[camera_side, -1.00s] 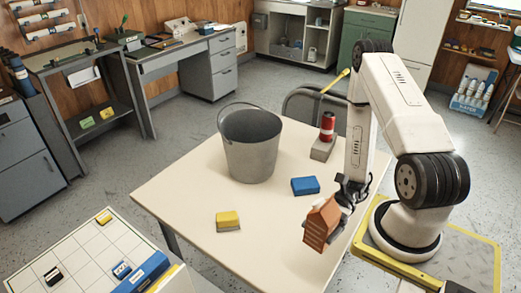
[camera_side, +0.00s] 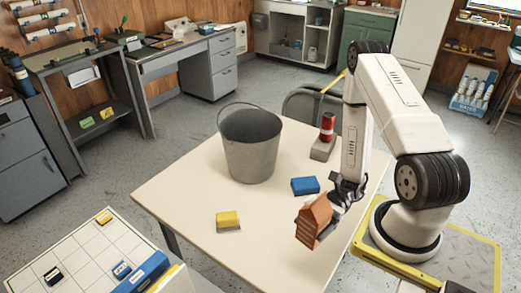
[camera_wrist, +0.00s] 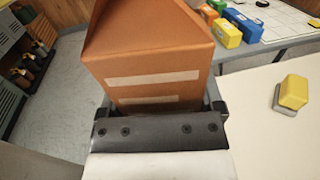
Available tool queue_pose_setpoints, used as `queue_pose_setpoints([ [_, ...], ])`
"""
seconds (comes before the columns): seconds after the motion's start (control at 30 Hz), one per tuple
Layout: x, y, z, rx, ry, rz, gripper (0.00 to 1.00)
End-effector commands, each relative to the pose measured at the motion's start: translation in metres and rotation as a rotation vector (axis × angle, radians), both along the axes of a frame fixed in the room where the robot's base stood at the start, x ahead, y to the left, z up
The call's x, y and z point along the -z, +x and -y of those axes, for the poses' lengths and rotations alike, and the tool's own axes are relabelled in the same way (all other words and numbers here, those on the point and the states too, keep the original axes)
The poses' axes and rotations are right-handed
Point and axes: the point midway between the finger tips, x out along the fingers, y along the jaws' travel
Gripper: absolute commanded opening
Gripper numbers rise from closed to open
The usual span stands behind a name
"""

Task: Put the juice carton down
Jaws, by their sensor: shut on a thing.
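The juice carton (camera_side: 313,222) is orange-brown with a gabled top and pale stripes. My gripper (camera_side: 339,196) is shut on it and holds it tilted at the right front part of the cream table (camera_side: 190,190). In the side view I cannot tell whether its lower edge touches the table. In the wrist view the carton (camera_wrist: 150,55) fills the upper middle, between the jaws (camera_wrist: 160,112). The carton hides what lies behind it there.
A grey bucket (camera_side: 250,155) stands mid-table. The table's front middle is clear. A white gridded board (camera_side: 85,255) is at lower left.

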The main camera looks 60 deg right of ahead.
Motion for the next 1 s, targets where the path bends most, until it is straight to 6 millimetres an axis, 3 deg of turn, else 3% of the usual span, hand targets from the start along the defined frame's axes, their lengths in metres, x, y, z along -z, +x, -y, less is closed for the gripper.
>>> queue_pose_setpoints([
  [1.0, 0.011, 0.180, 0.007, 0.605, 0.001, 0.003, 0.00],
])
